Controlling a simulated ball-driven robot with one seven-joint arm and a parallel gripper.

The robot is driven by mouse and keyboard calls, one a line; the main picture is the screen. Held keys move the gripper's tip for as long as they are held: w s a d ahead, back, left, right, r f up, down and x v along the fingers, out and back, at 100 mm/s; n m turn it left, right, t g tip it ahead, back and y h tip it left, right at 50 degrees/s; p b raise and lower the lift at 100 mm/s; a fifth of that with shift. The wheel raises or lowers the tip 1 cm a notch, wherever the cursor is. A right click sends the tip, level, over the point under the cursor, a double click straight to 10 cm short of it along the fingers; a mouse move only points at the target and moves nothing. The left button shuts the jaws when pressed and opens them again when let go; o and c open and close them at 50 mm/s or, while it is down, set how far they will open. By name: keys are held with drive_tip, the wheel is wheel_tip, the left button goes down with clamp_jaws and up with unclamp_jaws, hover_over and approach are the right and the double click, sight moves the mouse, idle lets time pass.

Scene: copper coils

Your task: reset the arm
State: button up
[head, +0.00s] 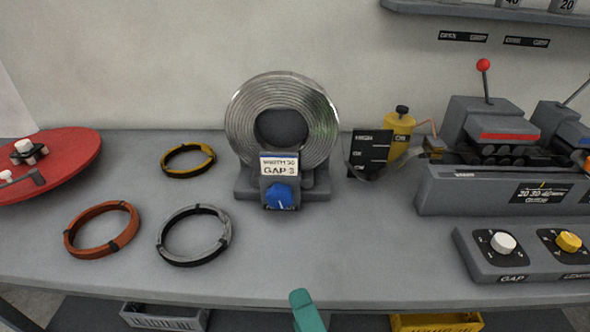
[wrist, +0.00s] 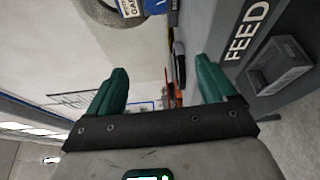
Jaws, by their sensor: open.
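My gripper (wrist: 165,92) shows in the wrist view with two green fingers spread wide apart and nothing between them. In the head view only one green fingertip (head: 308,312) shows at the bottom edge, in front of the table's front edge; the rest of the arm is out of the picture. In the wrist view a grey face lettered FEED (wrist: 246,30) and a small grey bin (wrist: 280,65) lie to the right of the fingers.
The grey table (head: 340,255) holds an orange coil (head: 101,229), a silver-black coil (head: 194,235), a yellow-black coil (head: 188,160), a metal strip reel (head: 237,122) and a red disc (head: 70,160). A machine (head: 450,195) and knob panel (head: 475,265) stand right. The front middle is clear.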

drive_tip(key=d+f+m+g+h, duration=0.1)
drive_tip(key=d+f+m, duration=0.1)
drive_tip(key=d, duration=0.1)
drive_tip(key=d+f+m+g+h+p, duration=0.1)
drive_tip(key=d+m+h, duration=0.1)
drive_tip(key=d+m, duration=0.1)
drive_tip(key=w+d+f+m+h, duration=0.1)
drive_tip(key=d+f+m+h, duration=0.1)
drive_tip(key=d, duration=0.3)
drive_tip(key=shift+w+f+m+g, duration=0.1)
drive_tip(key=shift+f+m+g, duration=0.2)
drive_tip(key=shift+g, duration=0.1)
drive_tip(key=s+d+f+m+g+h+p, duration=0.25)
drive_tip(key=s+d+f+m+g, duration=0.2)
drive_tip(key=d+f+m, duration=0.35)
drive_tip(key=s+d+f+m+g, duration=0.2)
drive_tip(key=s+d+m+g, duration=0.1)
drive_tip(key=s, duration=0.4)
drive_tip(key=s+d+f+m+g+y+p, duration=0.1)
drive_tip(key=s+d+m+g, duration=0.2)
drive_tip(key=s+m+g, duration=0.1)
drive_tip(key=s+g, duration=0.1)
drive_tip(key=s, duration=0.1)
drive_tip(key=shift+s+d+f+m, duration=0.3)
drive_tip(key=shift+s+d+f, duration=0.05)
drive_tip(key=shift+d+f, duration=0.05)
drive_tip(key=shift+g, duration=0.25)
